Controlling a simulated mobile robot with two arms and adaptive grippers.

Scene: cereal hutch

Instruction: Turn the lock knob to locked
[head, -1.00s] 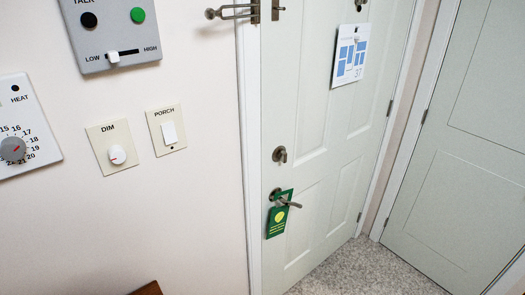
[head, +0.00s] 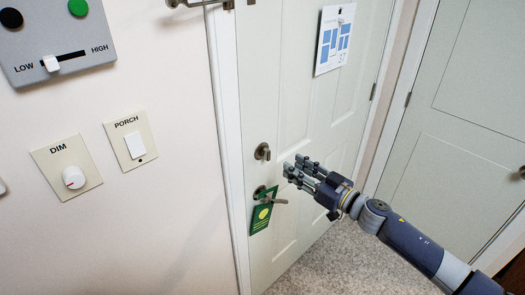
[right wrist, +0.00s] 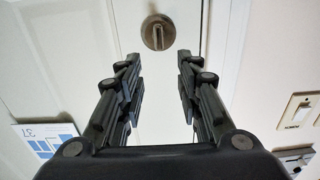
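The lock knob (head: 262,152) is a dark metal thumb-turn on a round plate on the pale door (head: 285,110), above the lever handle. In the right wrist view the lock knob (right wrist: 158,32) lies ahead of the fingers, its narrow turn-piece roughly upright in that picture. My right gripper (head: 293,168) comes in from the right, just right of the knob in the head view. In the right wrist view its two fingers (right wrist: 157,68) are spread with nothing between them, apart from the knob. My left gripper is not in view.
A lever handle (head: 278,201) with a green hanger (head: 261,216) is just below the knob. A calendar sheet (head: 334,40) hangs higher on the door. Wall switches and a dimmer (head: 73,177) are at left. A second door (head: 460,110) stands at right.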

